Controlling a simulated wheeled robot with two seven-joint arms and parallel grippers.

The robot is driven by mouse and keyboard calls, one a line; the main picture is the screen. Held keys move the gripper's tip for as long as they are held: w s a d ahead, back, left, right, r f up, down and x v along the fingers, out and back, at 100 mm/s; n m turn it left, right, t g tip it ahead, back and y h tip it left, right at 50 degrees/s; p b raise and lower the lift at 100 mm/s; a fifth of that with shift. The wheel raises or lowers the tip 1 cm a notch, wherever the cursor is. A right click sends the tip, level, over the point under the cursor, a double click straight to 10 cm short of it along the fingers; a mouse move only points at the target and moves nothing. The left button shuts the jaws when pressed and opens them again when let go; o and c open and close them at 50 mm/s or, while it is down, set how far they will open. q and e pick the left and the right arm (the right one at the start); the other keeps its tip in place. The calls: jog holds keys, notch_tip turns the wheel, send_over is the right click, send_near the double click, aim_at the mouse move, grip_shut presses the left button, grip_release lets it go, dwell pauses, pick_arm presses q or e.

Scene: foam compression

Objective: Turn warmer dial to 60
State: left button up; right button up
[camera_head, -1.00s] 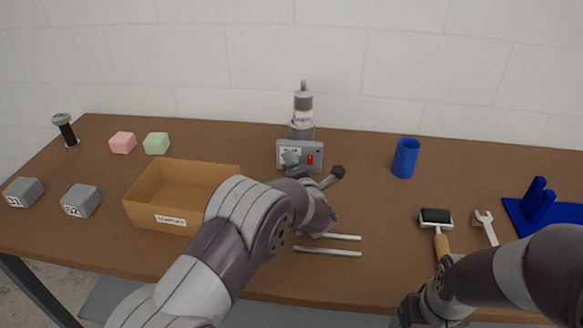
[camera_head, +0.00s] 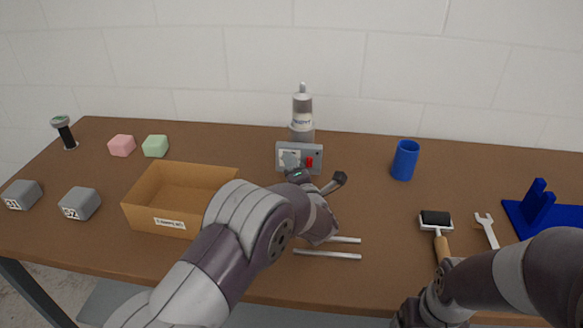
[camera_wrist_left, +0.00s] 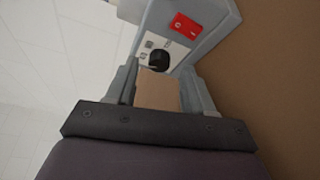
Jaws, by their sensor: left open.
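The warmer (camera_head: 314,150) is a grey box with a pale front panel and a red switch (camera_head: 309,162). It stands at the back middle of the table. In the left wrist view its black round dial (camera_wrist_left: 159,60) sits on the white panel beside the red switch (camera_wrist_left: 186,25). My left gripper (camera_head: 298,174) is in front of the warmer, with its fingers pointing at it. In the left wrist view the gripper (camera_wrist_left: 158,78) is open, with the dial just beyond and between its fingertips. The dial's setting is not readable. My right gripper is out of view.
A bottle (camera_head: 302,112) stands at the warmer. An open cardboard box (camera_head: 160,222) is to the left. Two metal rods (camera_head: 328,254) lie in front, under the left arm's reach.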

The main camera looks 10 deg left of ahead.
pick_arm(q)
jog(key=v, duration=1.1)
jog(key=shift+s+d+b, duration=0.1)
jog(key=shift+s+b, duration=0.2)
jog(key=shift+b, duration=0.05)
